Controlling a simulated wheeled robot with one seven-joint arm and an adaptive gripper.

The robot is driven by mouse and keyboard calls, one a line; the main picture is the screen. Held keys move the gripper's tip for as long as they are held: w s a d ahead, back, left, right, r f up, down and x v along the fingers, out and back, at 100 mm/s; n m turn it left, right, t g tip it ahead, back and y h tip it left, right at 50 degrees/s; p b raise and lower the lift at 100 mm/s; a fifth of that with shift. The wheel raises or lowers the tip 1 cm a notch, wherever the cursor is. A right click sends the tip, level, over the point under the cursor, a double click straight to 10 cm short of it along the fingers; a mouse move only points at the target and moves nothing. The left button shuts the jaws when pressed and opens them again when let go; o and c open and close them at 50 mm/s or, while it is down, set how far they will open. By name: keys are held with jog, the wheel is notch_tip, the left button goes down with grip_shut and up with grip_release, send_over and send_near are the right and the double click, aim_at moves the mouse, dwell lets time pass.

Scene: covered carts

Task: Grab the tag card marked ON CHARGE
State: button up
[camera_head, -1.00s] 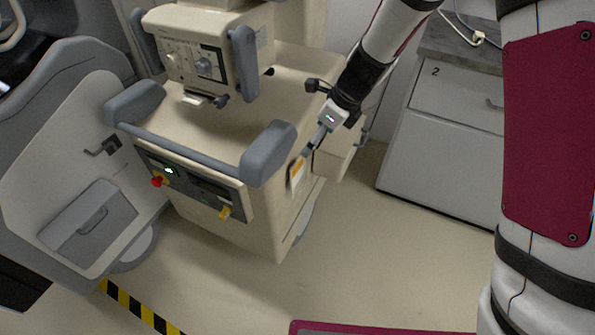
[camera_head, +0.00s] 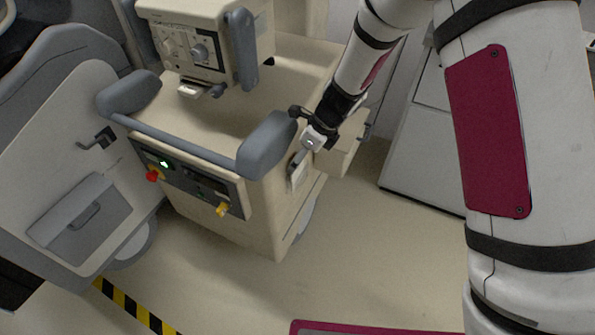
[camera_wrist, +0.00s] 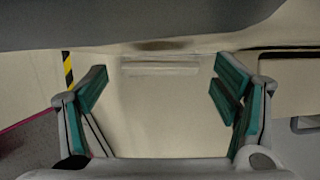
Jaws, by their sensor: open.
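In the head view my gripper (camera_head: 297,163) is at the right side of the beige cart, close in front of a small pale holder or card (camera_head: 297,180). The orange patch seen there earlier is not visible now, and no lettering can be read. In the wrist view my gripper (camera_wrist: 162,92) is open, with teal-padded fingers wide apart. Between and beyond them is a beige surface with a pale horizontal strip (camera_wrist: 160,68). I cannot tell whether that strip is the tag card. Nothing is held.
The cart (camera_head: 270,225) has a grey padded handle (camera_head: 190,148) and a front panel with a red knob (camera_head: 153,175) and a yellow part (camera_head: 222,209). A grey-white cabinet (camera_head: 425,150) stands to the right. The floor (camera_head: 370,270) in front is clear.

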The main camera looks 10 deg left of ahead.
jog(key=shift+a+f, duration=0.15)
jog(key=shift+f, duration=0.25)
jog(key=c, duration=1.1)
jog(key=shift+r, duration=0.1)
jog(key=shift+c, duration=0.2)
